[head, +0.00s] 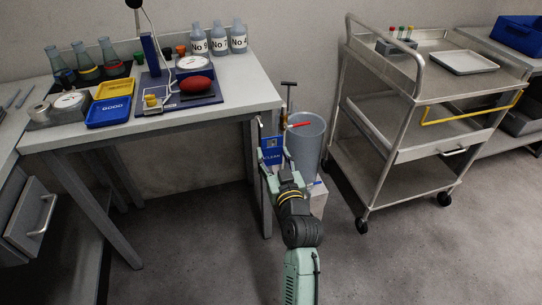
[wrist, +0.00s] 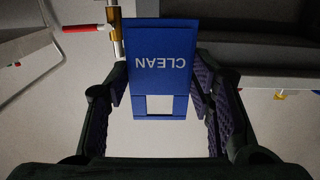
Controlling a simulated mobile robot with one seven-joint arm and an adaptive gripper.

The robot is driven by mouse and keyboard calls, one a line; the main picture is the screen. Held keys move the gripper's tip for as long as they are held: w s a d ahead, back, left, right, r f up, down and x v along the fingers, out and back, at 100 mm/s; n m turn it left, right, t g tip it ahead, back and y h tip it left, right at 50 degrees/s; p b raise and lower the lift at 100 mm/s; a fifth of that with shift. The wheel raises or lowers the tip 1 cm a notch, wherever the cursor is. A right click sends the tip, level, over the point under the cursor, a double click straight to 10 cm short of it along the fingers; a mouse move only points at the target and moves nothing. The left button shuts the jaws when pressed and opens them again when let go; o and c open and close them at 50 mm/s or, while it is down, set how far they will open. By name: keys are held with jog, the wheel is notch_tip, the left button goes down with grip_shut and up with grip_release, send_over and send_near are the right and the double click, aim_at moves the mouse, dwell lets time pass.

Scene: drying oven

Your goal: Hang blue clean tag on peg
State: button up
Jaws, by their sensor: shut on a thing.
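The blue tag (head: 271,154) marked CLEAN is held in my gripper (head: 274,172) beside the right end of the workbench. In the wrist view the tag (wrist: 160,60) sits between the two dark finger pads of my gripper (wrist: 160,100), its lettering upside down. A pale rectangle shows in its near part; I cannot tell if it is an opening. A red bar (head: 300,124) sticks out just behind and right of the tag; the wrist view shows this red bar (wrist: 82,28) joined to a brass-coloured upright (wrist: 116,32). I cannot tell for sure which part is the peg.
A grey bin (head: 306,146) stands right behind my gripper. The workbench (head: 262,97) is on the left, with bottles, flasks and trays on it. A steel cart (head: 400,168) is on the right. The floor in front is clear.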

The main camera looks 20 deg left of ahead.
jog(key=shift+s+a+r, duration=0.4)
jog(key=shift+r, duration=0.25)
jog(key=f+b+x, duration=0.1)
jog(key=x, duration=0.8)
jog(key=shift+w+a+f, duration=0.25)
jog(key=shift+f, duration=0.15)
dwell(0.7)
jog(key=o, duration=0.8)
